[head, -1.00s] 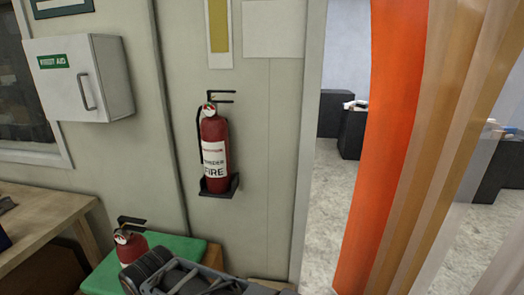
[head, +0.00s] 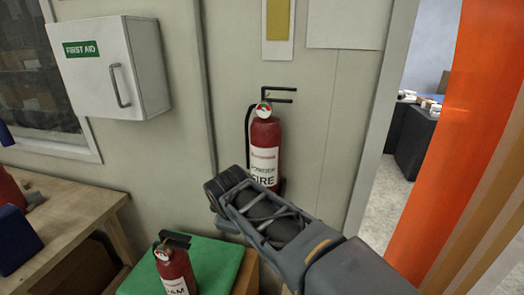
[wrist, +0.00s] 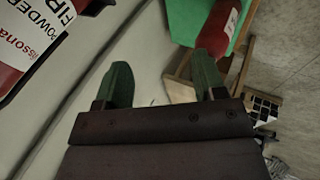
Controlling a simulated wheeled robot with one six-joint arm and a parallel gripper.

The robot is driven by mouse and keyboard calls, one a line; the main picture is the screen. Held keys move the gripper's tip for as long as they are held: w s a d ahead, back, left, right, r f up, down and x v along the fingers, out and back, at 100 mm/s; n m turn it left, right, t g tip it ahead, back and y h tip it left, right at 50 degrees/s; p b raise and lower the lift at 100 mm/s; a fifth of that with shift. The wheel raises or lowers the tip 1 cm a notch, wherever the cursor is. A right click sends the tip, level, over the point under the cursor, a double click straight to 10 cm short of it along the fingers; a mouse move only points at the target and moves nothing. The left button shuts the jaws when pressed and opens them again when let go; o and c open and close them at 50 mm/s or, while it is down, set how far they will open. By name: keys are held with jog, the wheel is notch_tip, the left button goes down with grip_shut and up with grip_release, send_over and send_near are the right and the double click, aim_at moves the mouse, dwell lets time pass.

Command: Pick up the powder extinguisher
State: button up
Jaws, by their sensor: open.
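The powder extinguisher (head: 265,143) is a red cylinder with a white label, a black handle and a gauge. It hangs upright on the wall, and my arm hides its lower right part and most of its bracket. In the wrist view its labelled body (wrist: 35,40) shows at the upper left, outside my fingers. My gripper (wrist: 164,78) is open and empty, with two green fingertips apart from the extinguisher. In the head view my fingertips cannot be made out.
A second red extinguisher (head: 174,268), its label ending in "AM", stands on a green top (head: 215,258) below. A white first aid box (head: 108,68) hangs at the left above a wooden bench (head: 85,212). An orange strip curtain (head: 425,150) hangs at the doorway on the right.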

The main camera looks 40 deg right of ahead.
jog(key=w+d+r+n+t+h+p, duration=0.1)
jog(key=w+d+r+n+h+p, duration=0.15)
jog(key=d+r+n, duration=0.35)
jog(key=w+d+r+n+t+h+p, duration=0.1)
jog(key=w+d+r+n, duration=0.2)
jog(key=r, duration=0.5)
jog(key=n+t+h+p, duration=0.15)
jog(key=n+h, duration=0.25)
jog(key=n, duration=0.4)
send_near(264, 101)
jog(key=shift+n, duration=0.3)
jog(key=p+x, duration=0.1)
jog(key=x, duration=0.5)
jog(key=shift+w+d+f+p, duration=0.15)
jog(key=shift+p, duration=0.2)
jog(key=shift+p+x, duration=0.8)
jog(key=shift+x, duration=2.2)
grip_shut()
